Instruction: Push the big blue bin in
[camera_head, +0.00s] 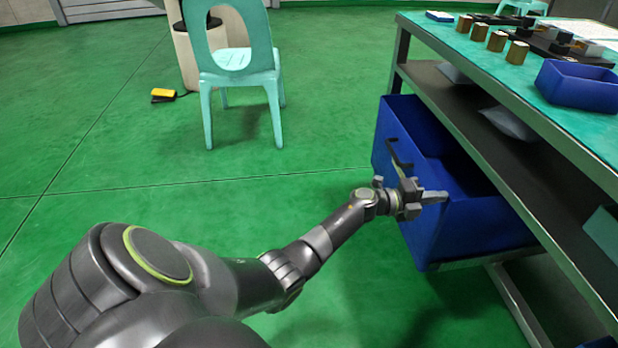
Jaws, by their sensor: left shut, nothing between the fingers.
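The big blue bin (455,232) sits low in the workbench at the right, under its middle shelf. Its near end sticks out to the left past the bench's edge, and its far part is hidden under the shelf. My left gripper (436,197) is shut and empty. It is in front of the bin's outer wall in the picture, over the upper part near the rim. I cannot tell whether it touches the wall. My right gripper is not in view.
The workbench top (480,62) holds brass-coloured cylinders (497,41), dark fixtures and a small blue tray (580,85). A pale green chair (236,65) stands at the back, near a yellow pedal (163,95). The green floor left of the bin is clear.

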